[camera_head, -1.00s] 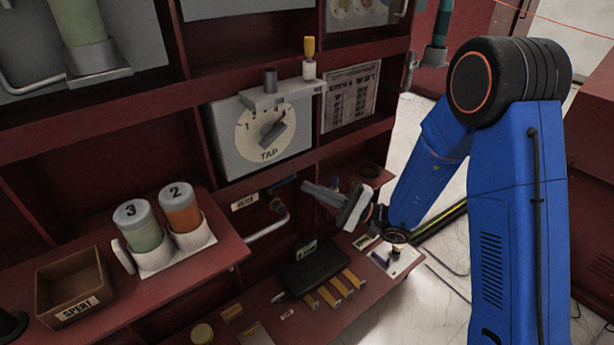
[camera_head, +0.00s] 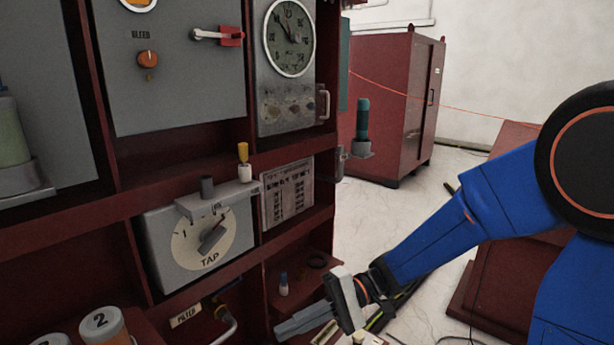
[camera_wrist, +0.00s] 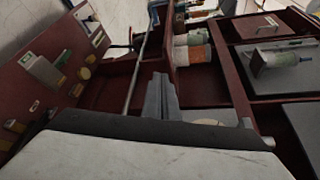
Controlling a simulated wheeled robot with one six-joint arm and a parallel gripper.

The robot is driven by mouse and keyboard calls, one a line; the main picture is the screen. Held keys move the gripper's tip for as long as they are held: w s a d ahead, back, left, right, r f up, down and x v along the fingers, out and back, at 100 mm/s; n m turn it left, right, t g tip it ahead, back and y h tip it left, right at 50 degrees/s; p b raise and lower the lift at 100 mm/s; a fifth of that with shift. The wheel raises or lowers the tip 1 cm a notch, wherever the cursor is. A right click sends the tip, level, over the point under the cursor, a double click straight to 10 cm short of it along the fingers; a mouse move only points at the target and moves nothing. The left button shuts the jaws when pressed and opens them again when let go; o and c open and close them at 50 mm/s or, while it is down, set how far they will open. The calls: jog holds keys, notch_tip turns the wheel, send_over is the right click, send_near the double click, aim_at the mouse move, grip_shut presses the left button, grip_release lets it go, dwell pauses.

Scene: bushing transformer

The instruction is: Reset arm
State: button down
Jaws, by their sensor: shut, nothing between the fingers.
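My gripper (camera_head: 305,320) is at the bottom middle of the head view, in front of the lower right part of the dark red cabinet. Its grey fingers are together, point left, and hold nothing. In the wrist view the closed fingers (camera_wrist: 161,98) stick out past the pale gripper body, with open air around them. My blue arm reaches in from the right of the head view.
The cabinet carries a TAP dial box (camera_head: 196,238), a round gauge (camera_head: 290,38) and a BLEED panel (camera_head: 170,70). A canister marked 2 (camera_head: 106,328) stands lower left. A red locker (camera_head: 396,105) stands behind. Pale floor (camera_head: 375,225) lies open between.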

jog(key=s+d+t+h, duration=0.2)
jog(key=d+t+h, duration=0.1)
jog(key=d, duration=0.7)
jog(key=s+d+t+h, duration=0.3)
jog(key=d+h, duration=0.3)
jog(key=d, duration=0.5)
jog(key=s+d+m+t+h, duration=0.1)
jog(key=s+d+t+h, duration=0.2)
jog(key=d, duration=0.8)
jog(key=shift+r+t+h, duration=0.4)
jog(key=shift+t+h, duration=0.8)
